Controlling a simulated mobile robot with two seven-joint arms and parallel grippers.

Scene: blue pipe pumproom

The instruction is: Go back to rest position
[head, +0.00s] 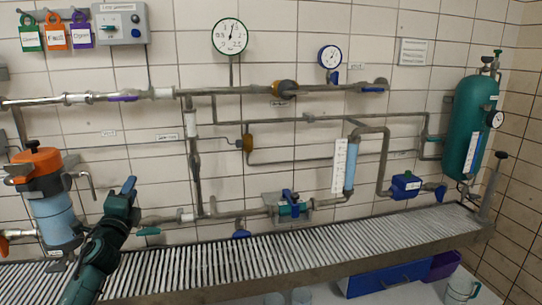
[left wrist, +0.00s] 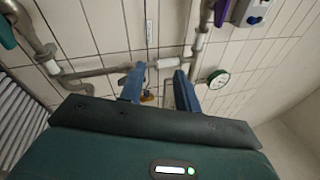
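My left gripper (head: 127,188) is raised over the left part of the slatted grating, in front of the tiled wall and its pipes. In the left wrist view its two blue fingers (left wrist: 158,84) stand apart with nothing gripped between them. Wall pipes show beyond the fingers. My right gripper is in neither view.
An orange-topped blue canister (head: 56,213) stands just left of my left arm. The grating (head: 290,250) runs along the wall below several pipes and valves. A green tank (head: 468,128) is at right. A blue bin (head: 385,278) and a pale jug (head: 461,287) sit below the grating.

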